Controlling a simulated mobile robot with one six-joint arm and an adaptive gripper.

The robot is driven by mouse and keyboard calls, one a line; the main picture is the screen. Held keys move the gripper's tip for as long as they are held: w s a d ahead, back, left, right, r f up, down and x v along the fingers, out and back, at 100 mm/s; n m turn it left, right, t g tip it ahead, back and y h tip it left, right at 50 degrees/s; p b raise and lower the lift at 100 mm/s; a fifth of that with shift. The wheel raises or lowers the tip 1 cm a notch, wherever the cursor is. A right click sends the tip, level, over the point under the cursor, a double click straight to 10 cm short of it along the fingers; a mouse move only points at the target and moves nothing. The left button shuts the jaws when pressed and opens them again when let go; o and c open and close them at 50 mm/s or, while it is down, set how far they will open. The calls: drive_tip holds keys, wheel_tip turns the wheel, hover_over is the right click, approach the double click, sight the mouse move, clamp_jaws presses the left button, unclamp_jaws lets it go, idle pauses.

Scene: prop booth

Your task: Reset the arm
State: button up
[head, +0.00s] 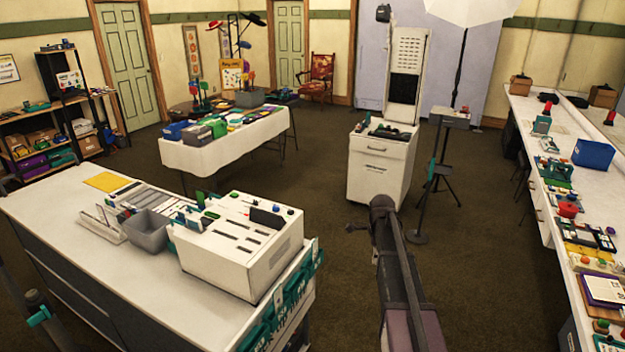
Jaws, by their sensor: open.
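My arm reaches up from the bottom of the head view, right of centre, as a dark link ending in a rounded dark joint. My gripper (357,228) shows only as a small dark finger-like part jutting left from behind that joint. It is open, and I see nothing held in it. The rest of it is hidden by the arm. It appears over the brown carpet, right of the white slotted box (240,270) and in front of the white cabinet (377,172).
A long counter (80,235) with a grey bin (149,230) fills the left front. A cluttered white counter (540,200) runs along the right. A tripod stand (432,185) stands beyond my arm. A covered table (225,148) is further back. Open carpet lies between.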

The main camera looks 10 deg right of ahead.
drive_tip(key=s+a+n, duration=1.7)
drive_tip(key=s+n, duration=0.4)
drive_tip(key=n, duration=0.1)
drive_tip(key=shift+s, duration=0.3)
idle(0.5)
